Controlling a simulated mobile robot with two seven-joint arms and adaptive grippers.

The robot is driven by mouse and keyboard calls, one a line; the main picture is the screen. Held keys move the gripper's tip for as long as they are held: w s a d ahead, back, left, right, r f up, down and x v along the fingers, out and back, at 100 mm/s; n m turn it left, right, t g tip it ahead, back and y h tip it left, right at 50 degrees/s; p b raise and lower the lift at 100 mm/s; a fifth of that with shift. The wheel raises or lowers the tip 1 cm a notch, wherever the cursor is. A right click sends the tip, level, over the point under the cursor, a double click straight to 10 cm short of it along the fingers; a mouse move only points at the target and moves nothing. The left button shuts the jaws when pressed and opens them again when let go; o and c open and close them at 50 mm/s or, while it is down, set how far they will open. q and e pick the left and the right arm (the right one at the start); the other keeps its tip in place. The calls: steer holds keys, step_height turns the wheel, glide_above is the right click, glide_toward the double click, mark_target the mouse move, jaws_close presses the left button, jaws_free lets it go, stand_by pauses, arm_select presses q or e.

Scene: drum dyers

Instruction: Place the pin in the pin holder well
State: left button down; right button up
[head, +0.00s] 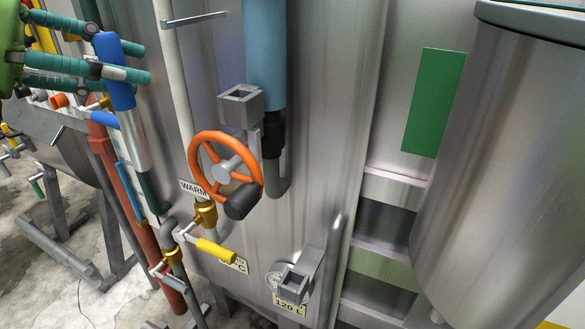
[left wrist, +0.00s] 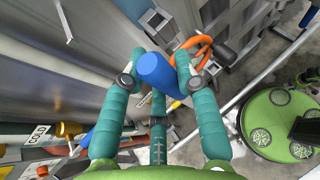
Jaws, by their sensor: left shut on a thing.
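The pin (head: 111,75) has a thick blue top, a pale grey shaft and a dark green lower end. It hangs roughly upright, slightly tilted. My left gripper (head: 136,61) has its teal fingers shut around the blue top, which also shows between the fingers in the left wrist view (left wrist: 160,73). I cannot tell which is the pin holder well. The pin is left of both. My right gripper is out of view.
The orange handwheel (head: 197,158) with a dark knob sticks out of the drum. A yellow-handled valve (head: 215,250), a red pipe (head: 125,205) and a thick blue pipe (head: 265,55) are nearby. A steel cylinder (head: 510,170) stands at right.

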arm_select(q)
step_height(320, 180, down, 30)
steer(key=s+d+m+g+h+b, duration=0.1)
steer(key=s+m+g+h+b, duration=0.15)
steer(key=b, duration=0.45)
steer(key=w+r+p+x, duration=0.2)
steer(key=p+x, duration=0.5)
steer(key=x, duration=1.1)
steer(key=shift+d+r+y+p, duration=0.3)
steer(key=shift+d+r+y, duration=0.05)
steer(key=shift+d+r, duration=0.1)
steer(key=shift+w+f, duration=0.1)
steer(key=shift+f, duration=0.05)
steer(key=c, duration=1.3)
jaws_free()
steer(key=shift+f, duration=0.15)
steer(key=o, duration=0.4)
steer(key=shift+c, duration=0.2)
